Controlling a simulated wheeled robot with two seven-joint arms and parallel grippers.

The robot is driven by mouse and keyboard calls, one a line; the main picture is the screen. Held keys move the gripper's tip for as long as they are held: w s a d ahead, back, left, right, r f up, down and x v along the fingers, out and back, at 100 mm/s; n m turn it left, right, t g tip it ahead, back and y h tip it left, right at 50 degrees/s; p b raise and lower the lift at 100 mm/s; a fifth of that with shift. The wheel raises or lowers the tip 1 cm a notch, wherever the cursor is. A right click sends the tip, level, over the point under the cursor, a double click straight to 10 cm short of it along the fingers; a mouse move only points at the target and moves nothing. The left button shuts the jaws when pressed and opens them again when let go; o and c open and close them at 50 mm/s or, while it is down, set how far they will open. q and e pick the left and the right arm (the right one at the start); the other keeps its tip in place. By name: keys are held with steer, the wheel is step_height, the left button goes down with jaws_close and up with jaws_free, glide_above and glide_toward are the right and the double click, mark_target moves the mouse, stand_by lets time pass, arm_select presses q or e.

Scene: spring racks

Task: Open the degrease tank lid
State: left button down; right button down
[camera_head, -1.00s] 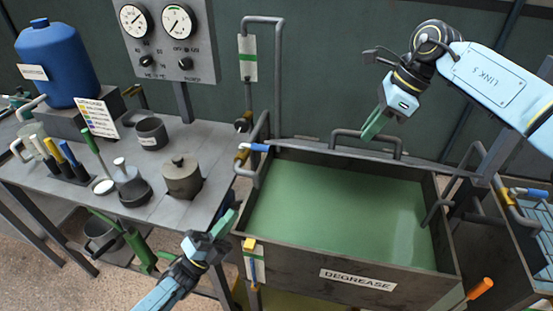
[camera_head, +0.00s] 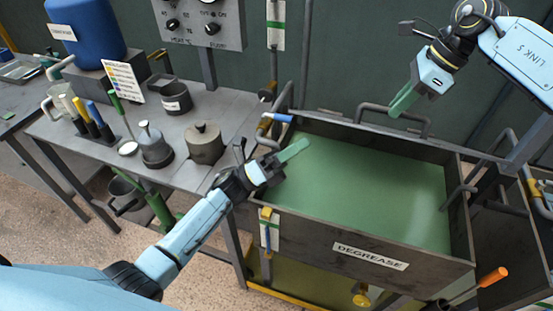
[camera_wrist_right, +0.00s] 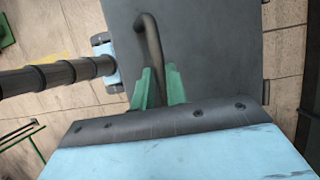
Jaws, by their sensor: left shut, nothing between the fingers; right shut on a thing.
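The dark metal degrease tank (camera_head: 300,225) bears a "DEGREASE" label (camera_head: 370,256). Its top is uncovered, and flat green liquid (camera_head: 370,185) shows inside. A bent grey bar handle (camera_head: 375,116) stands at the rear rim. My right gripper (camera_head: 393,112) reaches down to this handle from above. In the right wrist view its green fingers (camera_wrist_right: 158,88) are shut on the handle (camera_wrist_right: 152,42), which stands against a flat dark plate (camera_wrist_right: 205,50), seemingly the lid. The lid's extent is hidden in the head view. My left gripper (camera_head: 298,150) is shut and empty above the tank's left edge.
A blue-handled valve (camera_head: 278,117) sits at the tank's rear left corner. An orange-handled lever (camera_head: 490,277) sticks out at front right.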

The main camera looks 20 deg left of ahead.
arm_select(q)
steer(key=shift+w+a+r, duration=0.1)
steer(key=shift+w+r, duration=0.45)
steer(key=shift+r, duration=0.15)
steer(key=shift+w+a+r, duration=0.1)
steer(key=shift+w+r, duration=0.4)
steer(key=shift+r, duration=0.2)
arm_select(e)
steer(key=shift+w+d+f, duration=0.15)
steer(key=shift+d+f, duration=0.05)
steer(key=shift+f, duration=0.1)
steer(key=shift+a, duration=0.1)
arm_select(q)
steer(key=shift+w+a+r, duration=0.15)
steer(key=shift+w+r, duration=0.8)
steer(key=shift+r, duration=0.25)
arm_select(e)
steer(key=shift+a+f, duration=0.1)
steer(key=c, duration=1.4)
jaws_free()
arm_select(q)
steer(key=shift+w, duration=0.1)
